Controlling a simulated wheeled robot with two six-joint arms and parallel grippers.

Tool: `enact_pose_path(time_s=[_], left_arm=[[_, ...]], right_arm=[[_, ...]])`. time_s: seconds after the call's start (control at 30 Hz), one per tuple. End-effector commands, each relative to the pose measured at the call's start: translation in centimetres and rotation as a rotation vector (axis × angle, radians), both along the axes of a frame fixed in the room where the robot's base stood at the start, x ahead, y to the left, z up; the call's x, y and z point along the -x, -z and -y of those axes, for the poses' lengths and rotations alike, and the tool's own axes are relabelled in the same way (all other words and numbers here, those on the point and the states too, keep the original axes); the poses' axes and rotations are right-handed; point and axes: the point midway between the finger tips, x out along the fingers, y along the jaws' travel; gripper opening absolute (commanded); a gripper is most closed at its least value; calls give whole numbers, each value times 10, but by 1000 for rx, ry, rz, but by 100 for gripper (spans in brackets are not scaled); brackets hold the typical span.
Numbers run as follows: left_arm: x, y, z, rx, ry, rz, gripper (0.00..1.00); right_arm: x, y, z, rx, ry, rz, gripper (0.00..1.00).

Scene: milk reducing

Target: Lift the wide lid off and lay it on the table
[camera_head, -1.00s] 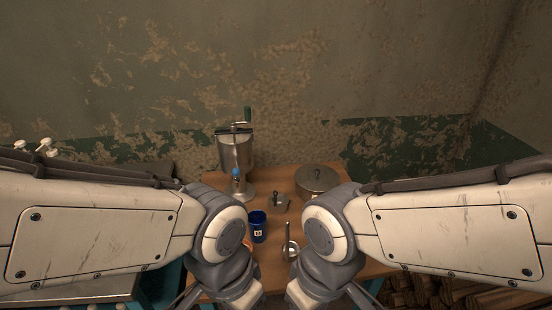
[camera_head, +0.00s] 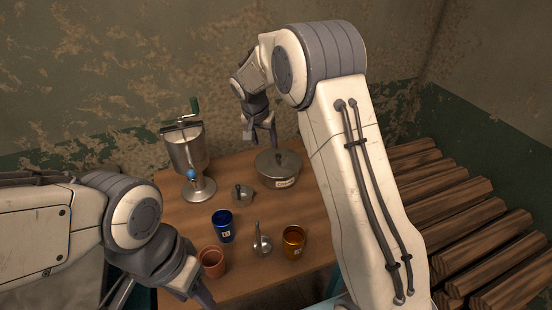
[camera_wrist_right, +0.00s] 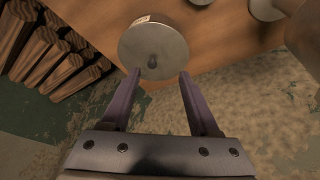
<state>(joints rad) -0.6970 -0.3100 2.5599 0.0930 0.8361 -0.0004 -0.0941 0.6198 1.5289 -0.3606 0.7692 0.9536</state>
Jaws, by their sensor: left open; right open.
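A wide metal pot (camera_head: 281,181) with a label stands at the back right of the table (camera_head: 180,225). Its wide lid (camera_head: 278,160) lies flat on top. In the right wrist view the round lid (camera_wrist_right: 150,40) shows with a small dark knob (camera_wrist_right: 152,61) at its middle. My right gripper (camera_head: 261,138) is open and empty, above and behind the lid. In the right wrist view its fingers (camera_wrist_right: 157,76) spread to either side of the knob, apart from it. My left gripper (camera_head: 203,296) is open at the table's front left, partly cut off by the frame edge.
A hand-cranked metal machine (camera_head: 187,150) stands at the back left. A small lidded metal piece (camera_head: 243,195), a blue mug (camera_head: 222,228), a clay cup (camera_head: 212,262), a ladle (camera_head: 262,243) and an amber mug (camera_head: 293,242) stand on the table. Stacked logs (camera_head: 440,205) lie to the right.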

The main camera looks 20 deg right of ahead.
Motion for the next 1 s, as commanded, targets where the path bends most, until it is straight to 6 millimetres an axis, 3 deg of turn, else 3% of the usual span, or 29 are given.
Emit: enact_pose_path(time_s=[0.1, 0.23, 0.43, 0.67, 1.0], left_arm=[[0, -2, 0, 0, 0, 0, 50], [0, -6, 0, 0, 0, 0, 50], [0, -12, 0, 0, 0, 0, 50], [0, -19, 0, 0, 0, 0, 50], [0, -36, 0, 0, 0, 0, 50]], right_arm=[[-22, 11, 28, 6, 93, 30, 62], [-31, 24, 39, 9, 123, 41, 62], [-40, 52, 47, 8, 123, 42, 62], [-44, 68, 50, 8, 120, 42, 62], [-56, 108, 60, 8, 120, 41, 62]])
